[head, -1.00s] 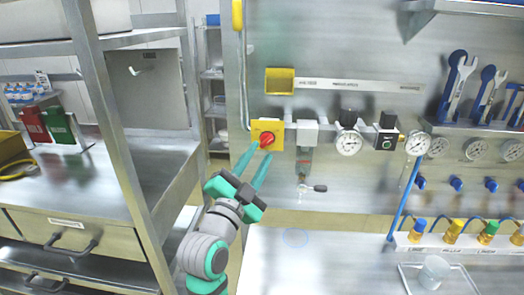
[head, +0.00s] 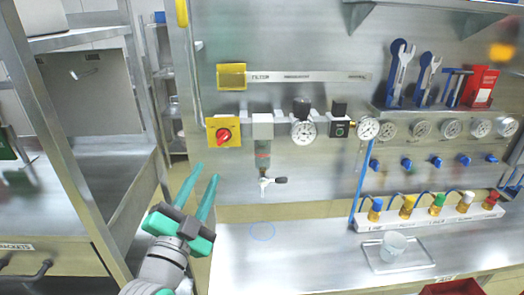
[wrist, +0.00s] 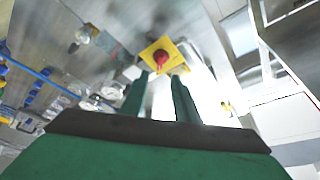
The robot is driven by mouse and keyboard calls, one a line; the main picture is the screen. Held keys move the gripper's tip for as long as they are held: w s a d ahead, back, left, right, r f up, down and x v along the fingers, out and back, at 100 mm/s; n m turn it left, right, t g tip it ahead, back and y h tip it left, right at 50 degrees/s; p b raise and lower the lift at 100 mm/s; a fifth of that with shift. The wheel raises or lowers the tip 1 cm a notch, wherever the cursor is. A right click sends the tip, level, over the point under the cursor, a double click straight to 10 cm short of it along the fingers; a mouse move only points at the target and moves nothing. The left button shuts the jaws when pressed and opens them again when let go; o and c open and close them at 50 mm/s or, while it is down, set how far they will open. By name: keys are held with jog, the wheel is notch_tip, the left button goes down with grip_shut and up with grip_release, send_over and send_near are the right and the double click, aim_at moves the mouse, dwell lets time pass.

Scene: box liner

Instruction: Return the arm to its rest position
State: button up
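My gripper (head: 203,183) has two teal fingers that stand apart with nothing between them. It is at the lower left of the head view, in front of the wall panel and below the red rotary knob (head: 223,136) on its yellow plate (head: 212,144). The fingers do not touch the knob. In the wrist view the gripper's fingers (wrist: 159,88) point toward the red knob (wrist: 160,57) and its yellow plate (wrist: 147,55), with a gap between.
A bench (head: 300,270) runs below the panel with a tray (head: 425,258) holding a clear cup (head: 392,246). A metal shelf post (head: 62,150) stands at left. Wrenches (head: 400,75) hang at upper right.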

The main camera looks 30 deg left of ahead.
jog(key=shift+f, duration=0.1)
jog(key=s+d+f+n+g, duration=0.1)
jog(key=d+f+n, duration=0.2)
jog(key=d+f, duration=0.5)
jog(key=d+f+n+g, duration=0.15)
jog(key=d+f, duration=0.25)
jog(key=f, duration=0.7)
jog(key=s+d+f+n+g, duration=0.1)
jog(key=d+f+n, duration=0.2)
jog(key=d+f, duration=0.5)
jog(key=s+d+f+h, duration=0.1)
jog(key=s+d+f, duration=0.3)
jog(key=s, duration=0.4)
jog(key=s+d+f+g+h, duration=0.1)
jog(key=s+d+f+h, duration=0.1)
jog(key=s+d, duration=0.4)
jog(key=s+d+f+h, duration=0.2)
jog(key=s+d+f, duration=0.2)
jog(key=s, duration=0.6)
jog(key=shift+d+f+m, duration=0.4)
jog(key=shift+f+m, duration=0.05)
jog(key=shift+f, duration=0.4)
